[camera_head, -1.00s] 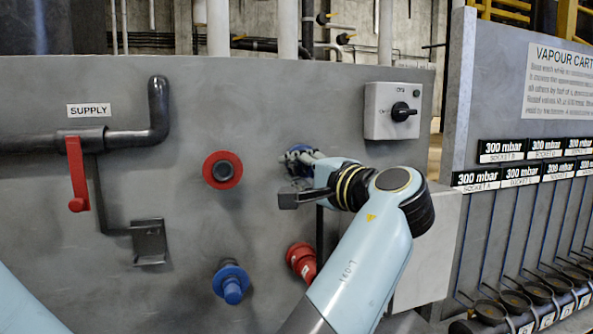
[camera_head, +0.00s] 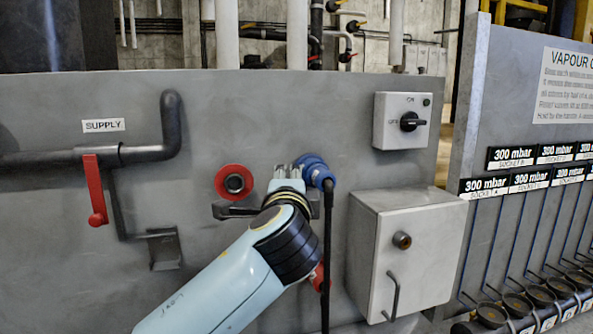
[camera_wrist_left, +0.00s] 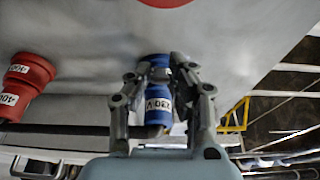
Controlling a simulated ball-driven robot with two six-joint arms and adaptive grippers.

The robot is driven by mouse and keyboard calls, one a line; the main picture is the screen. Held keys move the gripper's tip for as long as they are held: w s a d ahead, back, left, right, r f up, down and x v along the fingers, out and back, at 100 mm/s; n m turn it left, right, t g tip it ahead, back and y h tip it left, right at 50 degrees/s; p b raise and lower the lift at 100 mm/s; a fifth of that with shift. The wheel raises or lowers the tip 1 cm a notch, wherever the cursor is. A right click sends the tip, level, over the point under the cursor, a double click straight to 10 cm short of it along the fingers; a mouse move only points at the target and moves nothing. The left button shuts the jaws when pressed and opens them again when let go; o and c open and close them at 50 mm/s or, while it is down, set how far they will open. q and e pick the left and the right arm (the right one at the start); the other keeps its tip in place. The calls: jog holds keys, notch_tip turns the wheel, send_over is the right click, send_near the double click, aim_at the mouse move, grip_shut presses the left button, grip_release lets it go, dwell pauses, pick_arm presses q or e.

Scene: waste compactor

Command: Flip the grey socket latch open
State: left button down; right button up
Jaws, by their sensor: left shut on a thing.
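My left gripper (camera_head: 288,172) reaches up to the panel beside the upper blue socket (camera_head: 313,168), where a blue plug with a black cable (camera_head: 327,250) hangs. In the left wrist view the fingers (camera_wrist_left: 160,72) are closed in at a small grey piece, seemingly the grey socket latch (camera_wrist_left: 160,74), with blue above and below it. The blue plug (camera_wrist_left: 158,108) with a white label lies between the fingers. The fingers partly hide the latch, so its angle is unclear. My right gripper is not in view.
A red socket (camera_head: 235,182) is just left of the gripper. A grey switch box (camera_head: 402,121) and a larger grey cabinet (camera_head: 403,250) stand to the right. A red supply lever (camera_head: 95,190) is at the left. A red connector (camera_wrist_left: 25,80) shows in the wrist view.

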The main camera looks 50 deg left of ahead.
pick_arm(q)
jog(key=shift+s+a+f+m+t+h+p, duration=0.1)
jog(key=shift+a+m+t+h+p, duration=0.3)
jog(key=shift+m+t+h, duration=0.95)
jog(key=shift+s+a+r+m+t+h+p, duration=0.1)
jog(key=shift+a+m+t+h, duration=0.6)
jog(key=shift+h, duration=1.2)
jog(key=shift+s+a+f+m+t+h+p, duration=0.15)
jog(key=shift+a+m+t+h, duration=0.5)
jog(key=shift+m+h, duration=0.95)
jog(key=c, duration=1.2)
grip_release()
jog(key=shift+a, duration=0.1)
jog(key=shift+n, duration=0.25)
